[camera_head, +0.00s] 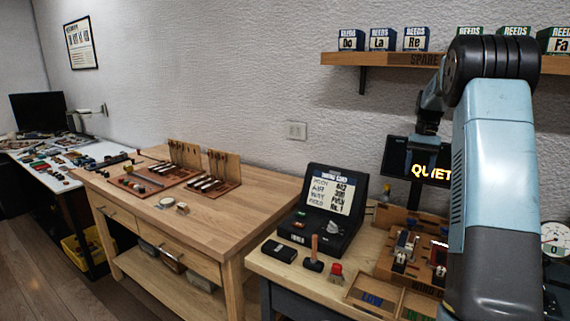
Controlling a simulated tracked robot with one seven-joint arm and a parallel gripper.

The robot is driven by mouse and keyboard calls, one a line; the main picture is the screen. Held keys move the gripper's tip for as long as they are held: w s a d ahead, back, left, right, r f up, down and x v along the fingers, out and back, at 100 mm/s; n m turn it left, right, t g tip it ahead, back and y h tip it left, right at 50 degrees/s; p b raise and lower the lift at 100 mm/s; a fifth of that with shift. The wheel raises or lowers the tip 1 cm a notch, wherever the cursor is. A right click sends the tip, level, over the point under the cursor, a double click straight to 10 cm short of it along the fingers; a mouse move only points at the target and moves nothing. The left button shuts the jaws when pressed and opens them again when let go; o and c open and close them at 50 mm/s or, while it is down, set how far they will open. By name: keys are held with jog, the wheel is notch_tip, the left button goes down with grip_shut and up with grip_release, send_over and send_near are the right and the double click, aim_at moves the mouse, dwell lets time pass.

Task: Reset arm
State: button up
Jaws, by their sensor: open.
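My arm rises along the right side and bends at a dark joint near the shelf. Its far part reaches down behind the elbow to my gripper (426,148), small and dark in front of the wall and just above the lit display (431,171). My gripper is open, and nothing shows between its fingers. The fingertips are small and partly lost against the dark display. My arm hides part of the right workbench and part of the shelf.
A wall shelf (385,59) holds several reed boxes. The right workbench (305,282) carries a black case (325,212), a wooden fixture (408,250) and small tools. The wooden table (250,200) holds racks of piano parts.

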jog(key=s+a+r+n+t+h, duration=0.1)
jog(key=s+a+r+t, duration=0.1)
jog(key=s+a+r, duration=0.5)
jog(key=s+a+r+n+t+h, duration=0.15)
jog(key=s+a+r, duration=0.25)
jog(key=s+a, duration=0.45)
jog(key=s+a+f+n+t, duration=0.2)
jog(key=s+a, duration=0.1)
jog(key=s, duration=0.8)
jog(key=s+a+f+n+t, duration=0.1)
jog(key=s+a+f+t, duration=0.1)
jog(key=s, duration=0.9)
jog(key=shift+s+a+f+n+t, duration=0.35)
jog(key=shift+a+t, duration=0.3)
jog(key=shift+a, duration=0.15)
